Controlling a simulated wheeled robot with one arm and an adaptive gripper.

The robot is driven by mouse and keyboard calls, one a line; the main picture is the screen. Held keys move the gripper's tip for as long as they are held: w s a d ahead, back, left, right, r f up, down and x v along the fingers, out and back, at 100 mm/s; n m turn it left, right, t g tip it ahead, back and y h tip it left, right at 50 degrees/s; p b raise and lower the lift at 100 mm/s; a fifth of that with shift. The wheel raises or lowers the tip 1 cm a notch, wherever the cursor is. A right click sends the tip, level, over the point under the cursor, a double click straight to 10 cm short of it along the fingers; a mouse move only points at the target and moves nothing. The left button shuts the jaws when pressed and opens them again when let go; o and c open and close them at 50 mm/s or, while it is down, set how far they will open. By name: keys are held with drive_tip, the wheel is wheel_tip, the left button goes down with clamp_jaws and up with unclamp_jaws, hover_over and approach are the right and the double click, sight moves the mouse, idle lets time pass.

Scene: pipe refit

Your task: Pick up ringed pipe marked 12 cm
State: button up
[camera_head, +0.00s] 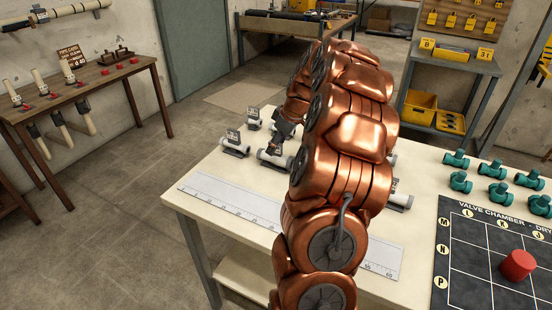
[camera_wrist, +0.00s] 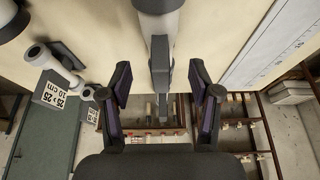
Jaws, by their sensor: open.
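My gripper (camera_head: 279,141) is low over the far part of the white table, partly hidden by my copper arm. In the wrist view my gripper (camera_wrist: 160,72) is open, its two dark fingers apart. A pale pipe with a grey collar (camera_wrist: 158,6) lies ahead of and between the fingers, with a dark upright part on it; its marking is not readable. In the head view a pipe with grey ends (camera_head: 268,157) lies right beside the gripper. I cannot read any 12 cm mark. A neighbouring pipe (camera_wrist: 40,55) has a tag (camera_wrist: 62,90) reading 25 x 25, 10 cm.
Other tagged pipes lie on the table, one left (camera_head: 236,149), one further back (camera_head: 253,124), one right of my arm (camera_head: 401,200). A long ruler (camera_head: 222,197) lies in front. Green valves (camera_head: 497,193) and a dark valve chamber board (camera_head: 465,262) with a red cylinder (camera_head: 517,265) are at right.

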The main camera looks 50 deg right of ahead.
sight(275, 155)
drive_tip(key=x, duration=0.3)
drive_tip(key=p+x, duration=0.1)
drive_tip(key=x, duration=0.1)
drive_tip(key=shift+s+d+f, duration=0.1)
drive_tip(key=shift+s, duration=0.3)
drive_tip(key=shift+c, duration=0.3)
clamp_jaws()
